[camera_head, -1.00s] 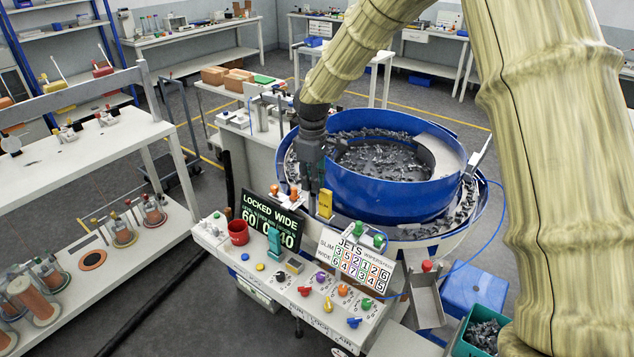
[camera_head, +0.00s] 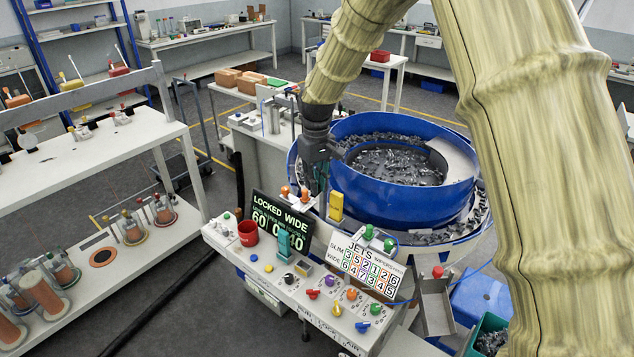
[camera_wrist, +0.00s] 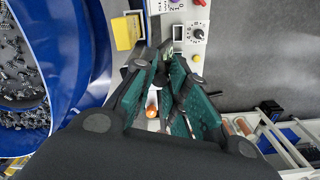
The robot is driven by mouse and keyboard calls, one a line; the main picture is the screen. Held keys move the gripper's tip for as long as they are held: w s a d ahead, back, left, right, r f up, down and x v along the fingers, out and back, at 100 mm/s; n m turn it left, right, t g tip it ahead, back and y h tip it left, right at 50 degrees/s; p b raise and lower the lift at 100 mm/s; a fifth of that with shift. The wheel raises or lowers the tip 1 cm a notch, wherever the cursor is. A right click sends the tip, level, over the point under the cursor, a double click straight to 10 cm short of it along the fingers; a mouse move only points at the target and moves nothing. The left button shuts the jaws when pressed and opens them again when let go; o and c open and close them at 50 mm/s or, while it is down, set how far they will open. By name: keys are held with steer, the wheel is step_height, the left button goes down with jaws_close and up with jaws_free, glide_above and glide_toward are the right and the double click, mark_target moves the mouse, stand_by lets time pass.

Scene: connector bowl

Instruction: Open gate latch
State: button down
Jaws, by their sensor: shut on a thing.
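My gripper (camera_head: 318,188) points down at the left rim of the blue feeder bowl (camera_head: 345,190), behind the control panel. In the wrist view its teal-padded fingers (camera_wrist: 166,62) are shut on a small part, seemingly the gate latch, which the fingers mostly hide. Two orange knobs (camera_head: 295,192) stand just left of my gripper. One orange knob (camera_wrist: 151,103) shows between the fingers in the wrist view. A yellow block (camera_head: 336,206) stands just right of the fingertips and shows at upper left in the wrist view (camera_wrist: 126,32). The display (camera_head: 281,214) reads LOCKED WIDE.
A metal chute (camera_head: 436,305) and a green bin (camera_head: 487,335) stand at right. A white rack (camera_head: 100,155) stands at left.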

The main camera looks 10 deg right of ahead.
steer(key=shift+w+r, duration=0.1)
steer(key=shift+r, duration=0.05)
steer(key=c, duration=1.4)
jaws_free()
steer(key=shift+o, duration=0.2)
step_height(320, 180, up, 12)
steer(key=shift+d, duration=0.1)
